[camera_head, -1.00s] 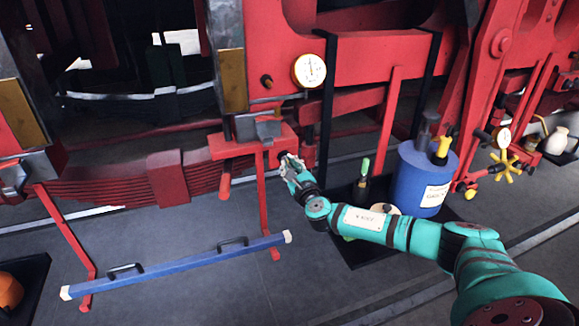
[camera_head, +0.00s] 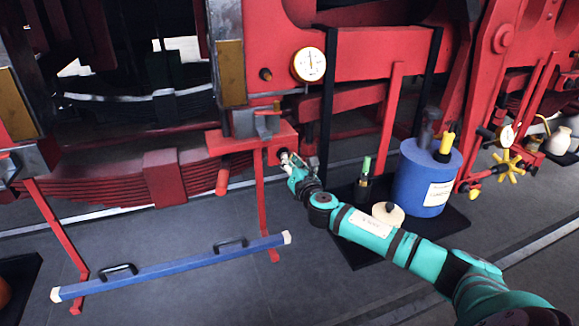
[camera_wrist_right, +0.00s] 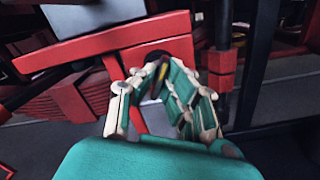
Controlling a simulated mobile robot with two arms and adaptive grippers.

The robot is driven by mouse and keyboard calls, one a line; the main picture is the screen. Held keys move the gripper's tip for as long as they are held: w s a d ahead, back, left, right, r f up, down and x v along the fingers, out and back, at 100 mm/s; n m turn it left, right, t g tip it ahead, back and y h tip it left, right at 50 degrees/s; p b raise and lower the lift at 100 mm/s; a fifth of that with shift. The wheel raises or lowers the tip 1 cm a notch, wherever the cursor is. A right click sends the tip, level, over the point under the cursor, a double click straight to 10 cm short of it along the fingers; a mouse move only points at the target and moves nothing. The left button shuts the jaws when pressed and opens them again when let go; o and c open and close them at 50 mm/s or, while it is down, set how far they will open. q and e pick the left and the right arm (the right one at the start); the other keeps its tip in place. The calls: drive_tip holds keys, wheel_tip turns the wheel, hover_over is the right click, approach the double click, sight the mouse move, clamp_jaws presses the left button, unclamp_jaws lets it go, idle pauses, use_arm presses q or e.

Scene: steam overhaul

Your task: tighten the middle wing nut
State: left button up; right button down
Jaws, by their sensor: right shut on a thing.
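My right gripper (camera_head: 284,157) reaches in from the right to the right end face of a red block (camera_head: 228,143) under the engine frame. In the right wrist view the gripper's pale-tipped fingers (camera_wrist_right: 158,75) are closed around a small dark and yellowish piece, the wing nut (camera_wrist_right: 163,74), in front of a red plate. The fingers hide most of the nut, and its wings cannot be made out clearly. In the head view the gripper covers it. My left gripper is not in view.
A blue bar (camera_head: 170,268) with black handles spans the red legs below. A blue canister (camera_head: 427,178), a green-topped bottle (camera_head: 365,178) and a cream round item (camera_head: 388,213) stand on a dark mat under or beside my right arm. A white gauge (camera_head: 309,65) hangs above.

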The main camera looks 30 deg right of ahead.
drive_tip(key=m, duration=0.4)
drive_tip(key=m+b, duration=0.1)
drive_tip(key=m, duration=0.3)
drive_tip(key=m+b, duration=0.1)
drive_tip(key=m, duration=0.3)
drive_tip(key=shift+d+f, duration=0.1)
drive_tip(key=shift+f, duration=0.15)
idle(0.5)
drive_tip(key=c, duration=1.5)
unclamp_jaws()
drive_tip(key=shift+s, duration=0.1)
drive_tip(key=shift+o, duration=0.3)
drive_tip(key=v, duration=1.2)
